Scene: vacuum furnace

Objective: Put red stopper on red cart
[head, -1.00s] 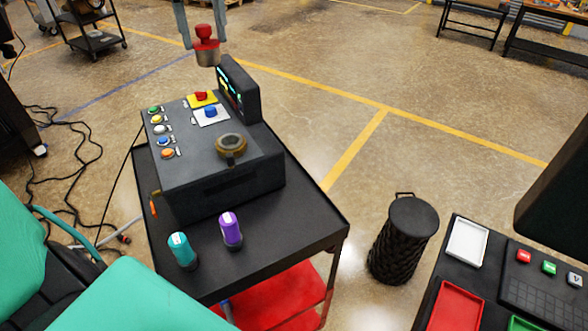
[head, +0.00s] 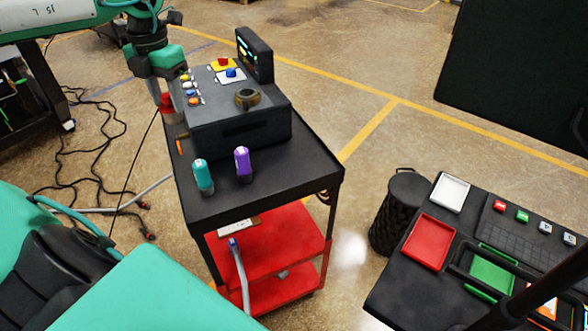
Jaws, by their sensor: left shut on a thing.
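The red cart (head: 262,245) stands in the middle of the head view, with a black top and red lower shelf. My left gripper (head: 164,92) points down just left of the control box on the cart. It is shut on the red stopper (head: 167,104), a red knob whose lower part is hard to make out. The stopper hangs beside the cart's back left side; I cannot tell whether it is over the top or outside its edge. My right gripper is not in view.
A dark control box (head: 237,128) with buttons and a ring covers the back of the cart top. A teal bottle (head: 203,178) and a purple bottle (head: 243,166) stand in front of it. A black basket (head: 398,212) stands right of the cart. Cables (head: 85,150) lie on the floor at left.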

